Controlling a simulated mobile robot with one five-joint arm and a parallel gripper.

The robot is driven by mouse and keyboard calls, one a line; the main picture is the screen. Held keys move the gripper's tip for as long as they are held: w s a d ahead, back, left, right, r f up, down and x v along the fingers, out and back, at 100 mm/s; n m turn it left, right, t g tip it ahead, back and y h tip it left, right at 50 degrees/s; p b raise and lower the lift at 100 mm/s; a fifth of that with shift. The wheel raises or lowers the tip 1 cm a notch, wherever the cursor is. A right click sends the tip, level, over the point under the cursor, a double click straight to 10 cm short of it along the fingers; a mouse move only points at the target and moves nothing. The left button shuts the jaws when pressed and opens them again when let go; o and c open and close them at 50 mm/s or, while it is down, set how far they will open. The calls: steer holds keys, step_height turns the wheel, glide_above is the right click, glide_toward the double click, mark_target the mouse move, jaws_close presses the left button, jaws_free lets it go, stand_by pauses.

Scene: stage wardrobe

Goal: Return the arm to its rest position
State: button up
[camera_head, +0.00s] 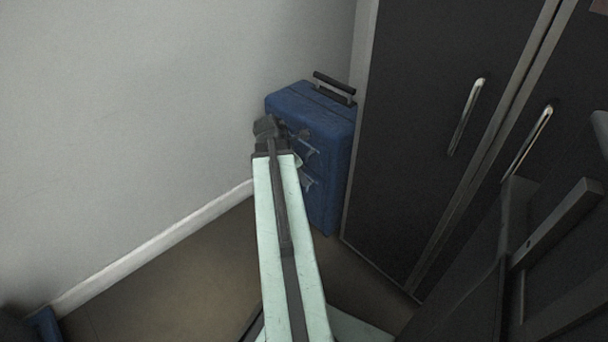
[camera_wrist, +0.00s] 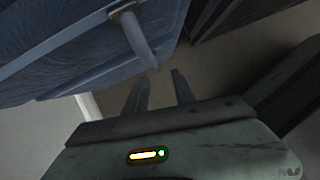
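My pale green arm (camera_head: 288,240) reaches up from the bottom of the head view toward a blue suitcase (camera_head: 325,128). Its dark wrist end overlaps the suitcase's left part, and the gripper's fingers are not clear there. In the wrist view, my gripper (camera_wrist: 160,77) has its two dark fingers apart with only floor visible between them. The suitcase (camera_wrist: 80,50) fills the upper left of that view.
The suitcase stands upright in the corner between a grey wall (camera_head: 130,110) and a dark wardrobe (camera_head: 430,110) with metal handles. A dark framed object (camera_head: 515,270) is at the lower right. Brown floor (camera_head: 190,270) is open left of the arm.

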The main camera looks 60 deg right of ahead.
steer(key=shift+w+a+r, duration=0.1)
steer(key=shift+a+r, duration=0.05)
steer(key=shift+r, duration=0.25)
steer(key=shift+w, duration=0.1)
